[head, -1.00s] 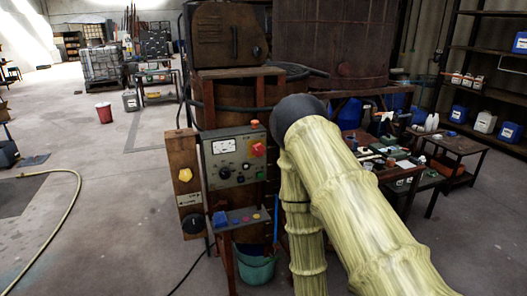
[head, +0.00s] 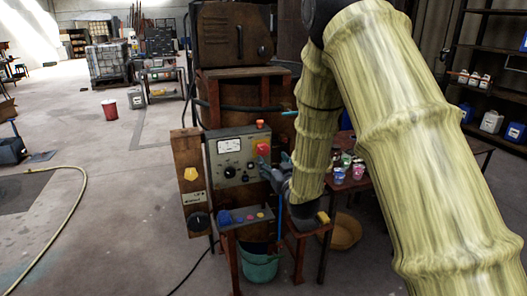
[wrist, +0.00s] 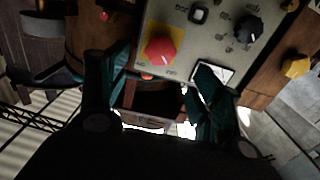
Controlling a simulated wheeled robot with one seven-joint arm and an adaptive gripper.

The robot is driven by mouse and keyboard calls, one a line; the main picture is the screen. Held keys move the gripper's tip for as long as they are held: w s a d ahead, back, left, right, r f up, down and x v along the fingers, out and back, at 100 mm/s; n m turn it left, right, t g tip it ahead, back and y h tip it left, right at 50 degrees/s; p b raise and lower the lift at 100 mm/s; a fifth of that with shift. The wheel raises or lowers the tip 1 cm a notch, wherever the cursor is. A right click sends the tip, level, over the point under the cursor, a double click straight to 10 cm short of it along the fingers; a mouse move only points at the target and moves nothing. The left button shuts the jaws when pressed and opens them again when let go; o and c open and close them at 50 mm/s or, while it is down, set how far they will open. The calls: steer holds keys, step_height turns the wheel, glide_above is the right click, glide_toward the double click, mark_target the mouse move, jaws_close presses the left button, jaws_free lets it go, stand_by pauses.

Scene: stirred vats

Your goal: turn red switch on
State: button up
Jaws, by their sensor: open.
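The red switch (head: 263,149) is a red knob on the upper right of a grey control panel (head: 225,160) in the head view. In the wrist view, the red switch (wrist: 160,49) sits on a yellow square plate, upper middle. My gripper (head: 270,172) is just in front of the panel's right side, slightly below the switch. In the wrist view my gripper (wrist: 165,84) is open, with its teal fingers spread and nothing between them. The switch appears just beyond the fingertips, not held. I cannot tell its setting.
Left of the panel are a yellow knob (head: 190,174) and a black knob (head: 199,220) on a wooden board. A shelf with several coloured buttons (head: 247,217) juts out below. A teal bucket (head: 258,266) stands underneath. Open floor lies to the left.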

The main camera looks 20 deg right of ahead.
mark_target(264, 151)
steer(key=w+p, duration=0.3)
steer(key=w, duration=0.7)
steer(key=shift+a+f+p, duration=0.1)
steer(key=shift+a+p, duration=0.05)
steer(key=shift+p, duration=0.25)
steer(key=c, duration=1)
steer(key=shift+c, duration=0.2)
